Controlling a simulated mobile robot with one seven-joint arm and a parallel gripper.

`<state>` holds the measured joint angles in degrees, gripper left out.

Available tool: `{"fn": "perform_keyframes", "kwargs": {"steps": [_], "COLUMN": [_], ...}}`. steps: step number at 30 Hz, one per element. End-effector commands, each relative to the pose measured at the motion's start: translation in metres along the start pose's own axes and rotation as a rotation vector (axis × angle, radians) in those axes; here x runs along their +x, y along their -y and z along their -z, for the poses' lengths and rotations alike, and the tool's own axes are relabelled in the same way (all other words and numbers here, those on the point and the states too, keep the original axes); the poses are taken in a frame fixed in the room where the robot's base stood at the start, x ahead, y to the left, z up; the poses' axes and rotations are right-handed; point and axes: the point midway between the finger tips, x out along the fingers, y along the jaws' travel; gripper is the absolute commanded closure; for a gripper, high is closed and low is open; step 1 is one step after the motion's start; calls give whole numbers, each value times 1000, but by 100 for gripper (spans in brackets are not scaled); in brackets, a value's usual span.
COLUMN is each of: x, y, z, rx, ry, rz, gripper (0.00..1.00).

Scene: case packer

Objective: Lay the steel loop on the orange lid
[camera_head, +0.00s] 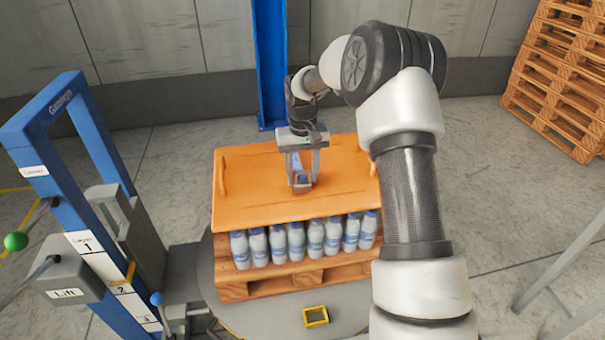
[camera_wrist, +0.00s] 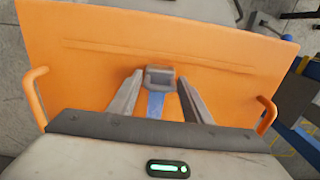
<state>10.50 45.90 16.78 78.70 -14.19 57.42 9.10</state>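The orange lid (camera_head: 245,190) lies flat on top of the rows of bottles; it fills most of the wrist view (camera_wrist: 80,60). My gripper (camera_head: 302,179) points down over the middle of the lid. Its two fingers (camera_wrist: 160,82) stand at either side of a grey steel loop (camera_wrist: 160,70), close against it, so it appears held. A blue strap (camera_wrist: 156,104) runs from the loop back between the fingers. The loop also shows low between the fingertips in the head view (camera_head: 301,187). I cannot tell whether it touches the lid.
White and blue bottles (camera_head: 295,240) stand under the lid on a wooden pallet (camera_head: 290,278). A yellow square frame (camera_head: 316,317) lies in front. A blue lift frame (camera_head: 50,140) stands at left, a blue post (camera_head: 270,65) behind, and stacked pallets (camera_head: 560,80) at back right.

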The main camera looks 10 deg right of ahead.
Motion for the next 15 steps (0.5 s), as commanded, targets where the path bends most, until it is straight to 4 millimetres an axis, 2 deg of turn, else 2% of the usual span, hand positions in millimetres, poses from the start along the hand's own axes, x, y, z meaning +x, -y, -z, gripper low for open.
{"fn": "perform_keyframes", "kwargs": {"steps": [2, 10, 15], "x": [0, -1, -14], "y": [0, 0, 0], "z": [0, 0, 1], "rx": [0, 0, 0], "ry": [0, 0, -2], "rz": [0, 0, 0], "gripper": [42, 42, 42]}}
